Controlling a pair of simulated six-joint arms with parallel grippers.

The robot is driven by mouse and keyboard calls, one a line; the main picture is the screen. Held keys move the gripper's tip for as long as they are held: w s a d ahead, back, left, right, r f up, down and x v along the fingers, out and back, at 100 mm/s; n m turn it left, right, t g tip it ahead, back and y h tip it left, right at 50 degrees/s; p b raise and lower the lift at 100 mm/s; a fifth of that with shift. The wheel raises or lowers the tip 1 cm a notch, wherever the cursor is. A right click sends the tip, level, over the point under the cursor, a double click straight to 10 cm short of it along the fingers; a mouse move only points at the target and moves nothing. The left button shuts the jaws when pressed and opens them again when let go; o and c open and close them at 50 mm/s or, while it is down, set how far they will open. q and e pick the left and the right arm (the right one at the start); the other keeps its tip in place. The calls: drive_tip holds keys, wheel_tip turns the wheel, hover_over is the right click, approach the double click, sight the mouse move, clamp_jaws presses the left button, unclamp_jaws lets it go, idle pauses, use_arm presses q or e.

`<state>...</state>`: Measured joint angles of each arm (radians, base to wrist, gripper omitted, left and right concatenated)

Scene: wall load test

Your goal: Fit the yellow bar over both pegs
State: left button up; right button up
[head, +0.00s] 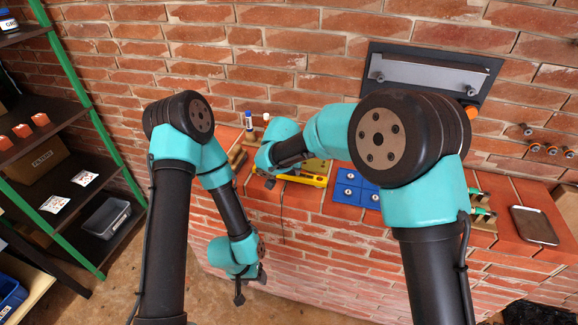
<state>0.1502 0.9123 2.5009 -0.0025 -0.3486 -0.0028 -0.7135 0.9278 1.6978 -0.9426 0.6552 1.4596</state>
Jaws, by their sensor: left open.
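A yellow bar-like piece (306,179) lies on the brick ledge, partly hidden by my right arm. Whether it is the task's bar is hard to tell. On the wall, a dark panel (487,66) carries a long grey metal piece (430,76) with a small round knob near each end; I cannot tell whether these are the pegs. My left gripper (240,292) hangs low in front of the ledge's brick face, open and empty, apart from the yellow piece. My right gripper (262,176) is above the ledge's left part, close to the yellow piece; its fingers are too small to read.
A blue block (347,191) with silver studs sits mid-ledge. Small bottles (249,119) stand at the back left. A black shelf with green posts (78,104) fills the left side. Several knobs stick out of the right wall.

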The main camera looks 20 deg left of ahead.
drive_tip(key=o, duration=1.4)
drive_tip(key=shift+c, duration=0.2)
drive_tip(key=shift+r, duration=3.5)
